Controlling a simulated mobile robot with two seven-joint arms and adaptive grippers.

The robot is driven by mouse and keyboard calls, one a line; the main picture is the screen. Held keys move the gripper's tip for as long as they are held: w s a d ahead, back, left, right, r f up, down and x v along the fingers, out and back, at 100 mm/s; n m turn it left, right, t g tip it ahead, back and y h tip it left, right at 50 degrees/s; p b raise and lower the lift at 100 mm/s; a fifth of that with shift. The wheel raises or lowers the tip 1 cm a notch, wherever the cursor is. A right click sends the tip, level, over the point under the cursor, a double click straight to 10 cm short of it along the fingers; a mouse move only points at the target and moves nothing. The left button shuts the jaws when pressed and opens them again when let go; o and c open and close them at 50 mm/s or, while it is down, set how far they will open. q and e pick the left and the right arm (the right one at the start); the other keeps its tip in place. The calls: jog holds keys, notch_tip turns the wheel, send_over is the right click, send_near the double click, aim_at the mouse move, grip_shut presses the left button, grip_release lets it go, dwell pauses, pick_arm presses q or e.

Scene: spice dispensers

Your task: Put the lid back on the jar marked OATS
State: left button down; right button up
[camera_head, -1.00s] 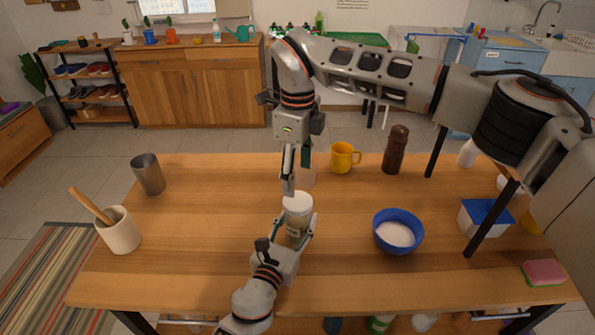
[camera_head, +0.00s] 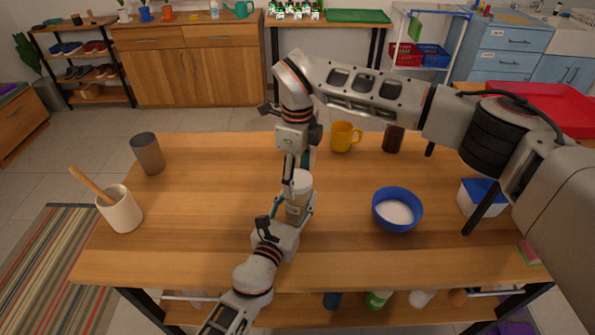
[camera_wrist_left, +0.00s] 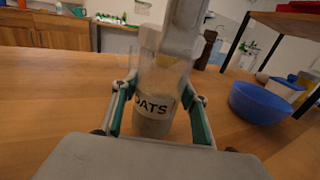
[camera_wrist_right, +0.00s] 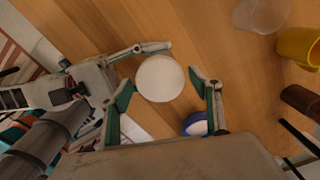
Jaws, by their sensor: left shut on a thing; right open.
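The clear OATS jar (camera_head: 296,208) stands upright at the middle of the table, with pale contents low inside. Its label faces the left wrist view (camera_wrist_left: 153,106). My left gripper (camera_head: 290,213) is shut around the jar's body. A round white lid (camera_head: 301,182) is over the jar's top and shows as a full disc in the right wrist view (camera_wrist_right: 160,78). I cannot tell whether it is fully seated. My right gripper (camera_head: 297,177) points down from above, open, with its fingers on either side of the lid and partly hiding it.
A blue bowl of white powder (camera_head: 397,211) stands to the right. A yellow mug (camera_head: 344,137) and a brown mill (camera_head: 393,139) are behind. A clear vessel (camera_wrist_right: 262,12) is near the mug. A grey cup (camera_head: 148,154) and a crock (camera_head: 121,211) are left.

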jog(key=c, duration=1.2)
jog(key=shift+o, duration=0.2)
jog(key=m, duration=0.5)
jog(key=shift+m, duration=0.4)
jog(key=m, duration=0.5)
jog(key=shift+m, duration=0.3)
jog(key=o, duration=1.2)
jog(key=shift+o, duration=0.2)
jog(key=shift+r, duration=2.25)
